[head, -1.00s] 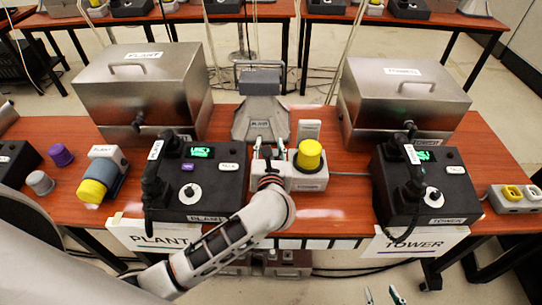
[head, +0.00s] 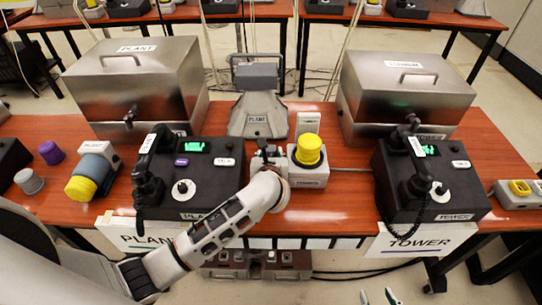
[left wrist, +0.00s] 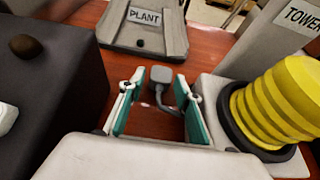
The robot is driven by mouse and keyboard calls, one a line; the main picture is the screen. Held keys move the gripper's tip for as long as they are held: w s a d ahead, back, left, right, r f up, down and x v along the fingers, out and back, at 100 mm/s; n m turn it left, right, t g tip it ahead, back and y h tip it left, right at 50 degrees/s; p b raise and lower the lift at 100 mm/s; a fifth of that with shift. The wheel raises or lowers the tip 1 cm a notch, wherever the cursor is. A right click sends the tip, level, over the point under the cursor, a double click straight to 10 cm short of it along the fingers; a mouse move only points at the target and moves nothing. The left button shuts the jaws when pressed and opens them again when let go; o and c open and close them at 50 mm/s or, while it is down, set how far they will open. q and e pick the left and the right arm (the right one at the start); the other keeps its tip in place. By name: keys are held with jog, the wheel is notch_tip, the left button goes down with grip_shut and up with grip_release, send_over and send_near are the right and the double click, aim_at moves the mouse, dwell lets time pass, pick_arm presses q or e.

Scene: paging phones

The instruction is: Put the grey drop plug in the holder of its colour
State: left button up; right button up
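A small grey plug-like block (left wrist: 160,75) with a grey cord shows in the left wrist view, between the fingers of my left gripper (left wrist: 159,88). The fingers are apart, with gaps on both sides of the block. In the head view my left gripper (head: 266,152) is between the left black phone and the yellow-capped box, its fingertips mostly hidden. My right gripper (head: 377,297) shows only as parted teal fingertips at the bottom edge. A grey cylinder (head: 29,181) stands at the far left near a purple one (head: 51,153). I cannot tell which part is the grey holder.
Black phones stand left (head: 203,165) and right (head: 430,180). The yellow-capped TOWER box (head: 308,176) is close to my left gripper. The PLANT stand (head: 258,118) is behind it. Two metal cases (head: 137,85) and (head: 405,95) stand at the back.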

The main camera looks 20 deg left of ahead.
aim_at(271, 152)
pick_arm(q)
jog(key=x, duration=0.1)
jog(key=b+x, duration=0.1)
jog(key=shift+w+f, duration=0.25)
jog(key=shift+f, duration=0.2)
jog(key=shift+w+a+f+b, duration=0.1)
jog(key=shift+w+b, duration=0.3)
jog(key=shift+w, duration=0.05)
pick_arm(e)
jog(key=f, duration=0.3)
jog(key=shift+s+f, duration=0.3)
jog(key=shift+s, duration=0.1)
pick_arm(q)
grip_shut()
pick_arm(e)
jog(key=shift+w+r, duration=0.2)
jog(key=shift+r, duration=0.15)
